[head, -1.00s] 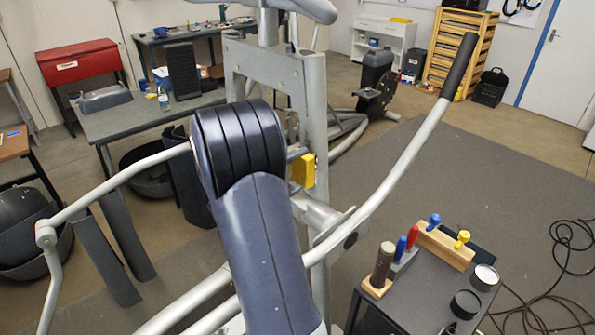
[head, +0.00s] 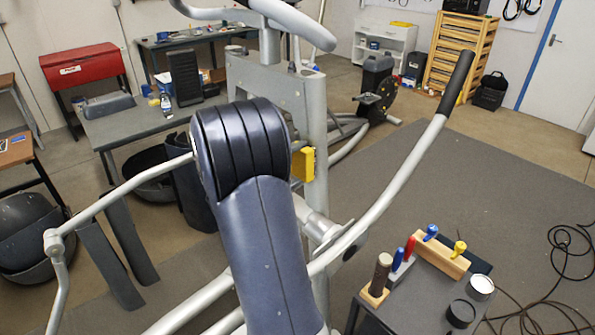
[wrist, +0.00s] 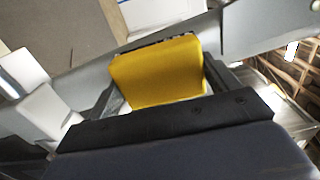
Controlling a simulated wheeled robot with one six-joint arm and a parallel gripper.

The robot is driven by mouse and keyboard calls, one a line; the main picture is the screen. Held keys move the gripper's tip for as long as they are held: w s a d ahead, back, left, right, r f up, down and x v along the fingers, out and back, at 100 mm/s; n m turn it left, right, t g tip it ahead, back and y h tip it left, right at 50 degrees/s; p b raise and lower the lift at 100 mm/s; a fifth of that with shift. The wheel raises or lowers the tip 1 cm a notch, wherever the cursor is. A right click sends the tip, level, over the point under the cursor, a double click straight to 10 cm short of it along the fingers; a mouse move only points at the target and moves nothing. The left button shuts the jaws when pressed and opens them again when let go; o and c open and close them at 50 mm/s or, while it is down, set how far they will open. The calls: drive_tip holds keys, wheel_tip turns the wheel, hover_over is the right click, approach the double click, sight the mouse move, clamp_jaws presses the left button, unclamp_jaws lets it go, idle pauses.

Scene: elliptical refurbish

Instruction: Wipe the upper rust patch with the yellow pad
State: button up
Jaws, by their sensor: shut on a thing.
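The yellow pad (head: 307,164) shows at the right of my arm in the head view, beside or against the grey upright post (head: 316,125) of the elliptical. In the wrist view the yellow pad (wrist: 157,70) fills the middle, between the two dark fingers of my gripper (wrist: 160,88). My gripper is shut on the pad. The pad's far edge lies over the grey metal post (wrist: 255,30), but I cannot tell whether it touches. No rust patch is visible; the pad or my arm may hide it. In the head view my arm hides most of the gripper.
A long grey handle lever (head: 405,175) with a black grip rises at the right of the post. A dark cart (head: 420,292) with several coloured-handled tools stands at lower right. A workbench (head: 135,122) is at left. Cables (head: 560,290) lie on the floor at right.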

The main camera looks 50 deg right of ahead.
drive_tip(key=shift+r, duration=2.3)
drive_tip(key=shift+s+f+b, duration=0.2)
drive_tip(key=shift+f+b, duration=0.65)
drive_tip(key=shift+f, duration=2)
drive_tip(key=shift+s+f+b, duration=0.2)
drive_tip(key=shift+f+b, duration=0.6)
drive_tip(key=shift+f, duration=2)
drive_tip(key=shift+a, duration=0.1)
drive_tip(key=shift+w+a+p, duration=0.2)
drive_tip(key=shift+a+p, duration=0.45)
drive_tip(key=shift+a, duration=0.85)
drive_tip(key=shift+w+a+p, duration=0.15)
drive_tip(key=shift+a+p, duration=0.45)
drive_tip(key=shift+a, duration=0.85)
drive_tip(key=shift+a, duration=0.1)
drive_tip(key=shift+w+a+p, duration=0.15)
drive_tip(key=shift+a+p, duration=0.25)
drive_tip(key=shift+a, duration=1)
